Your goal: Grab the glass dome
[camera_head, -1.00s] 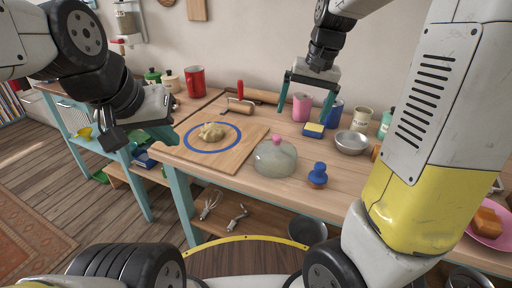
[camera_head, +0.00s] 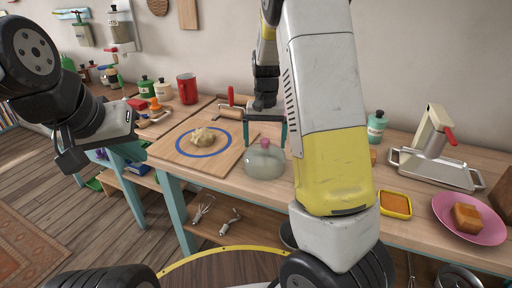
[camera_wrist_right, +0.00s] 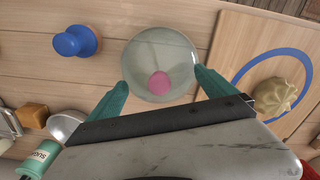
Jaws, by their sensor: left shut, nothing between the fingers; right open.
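The glass dome (camera_head: 264,163) is clear with a pink knob and stands on the wooden table, just right of the cutting board. In the right wrist view the dome (camera_wrist_right: 158,62) shows from above with its pink knob (camera_wrist_right: 159,83). My right gripper (camera_head: 265,143) is open above the dome, its teal fingers apart on either side of it in the picture. In the right wrist view the fingertips (camera_wrist_right: 160,76) flank the dome's lower edge; contact cannot be told. My left gripper (camera_head: 72,160) is shut and empty, off to the left of the table.
The cutting board (camera_head: 178,151) with a blue ring and dough (camera_head: 203,137) lies left of the dome. A blue stamp (camera_wrist_right: 76,41) and metal bowl (camera_wrist_right: 66,127) are nearby. A pink plate (camera_head: 452,220) and metal slicer (camera_head: 435,160) stand on the right.

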